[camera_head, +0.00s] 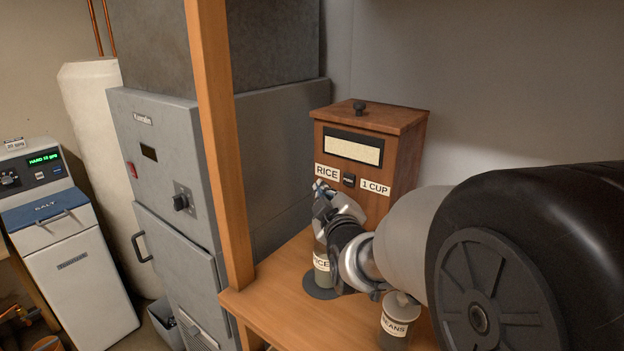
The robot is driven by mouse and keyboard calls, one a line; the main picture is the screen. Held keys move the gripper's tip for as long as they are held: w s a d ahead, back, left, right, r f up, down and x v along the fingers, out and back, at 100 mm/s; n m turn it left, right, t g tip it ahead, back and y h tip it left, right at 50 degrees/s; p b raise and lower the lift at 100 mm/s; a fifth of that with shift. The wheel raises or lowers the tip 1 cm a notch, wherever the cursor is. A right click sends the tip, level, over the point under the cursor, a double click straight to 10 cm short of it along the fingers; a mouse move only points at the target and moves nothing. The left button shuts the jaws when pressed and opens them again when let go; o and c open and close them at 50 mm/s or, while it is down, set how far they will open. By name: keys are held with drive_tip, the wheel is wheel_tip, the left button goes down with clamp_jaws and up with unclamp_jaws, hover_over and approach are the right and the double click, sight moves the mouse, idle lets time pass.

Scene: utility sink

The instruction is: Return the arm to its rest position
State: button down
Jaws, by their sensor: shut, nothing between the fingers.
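My arm reaches in from the right edge across the wooden shelf (268,284). My gripper (318,186) is at its end, shut and empty, in front of the wooden rice dispenser (408,146). The fingertips are close to the RICE label, left of the small black button (349,180). I cannot tell whether they touch the dispenser. A jar labelled rice (321,263) stands on a dark round base below the gripper, partly hidden by it.
A jar labelled BEANS (395,318) stands on the shelf just below my arm. A wooden post (222,150) rises at the shelf's left edge. Beyond it are a grey cabinet (165,165), a white tank (95,120) and a white salt unit (80,290).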

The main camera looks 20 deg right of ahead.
drive_tip(key=shift+s+a, duration=0.2)
drive_tip(key=s+a+f+m+g+y, duration=0.1)
drive_tip(key=s+a+f+m+g, duration=0.1)
drive_tip(key=s, duration=0.9)
drive_tip(key=s+a+f+m+g+y, duration=0.1)
drive_tip(key=s+a+f+m+g, duration=0.2)
drive_tip(key=s+g, duration=0.3)
drive_tip(key=s+a+f+m+g+y, duration=0.1)
drive_tip(key=s+a+f+g, duration=0.3)
drive_tip(key=s, duration=1.3)
drive_tip(key=shift+a+f+m, duration=0.3)
drive_tip(key=shift+a+m, duration=0.15)
drive_tip(key=shift+m, duration=0.35)
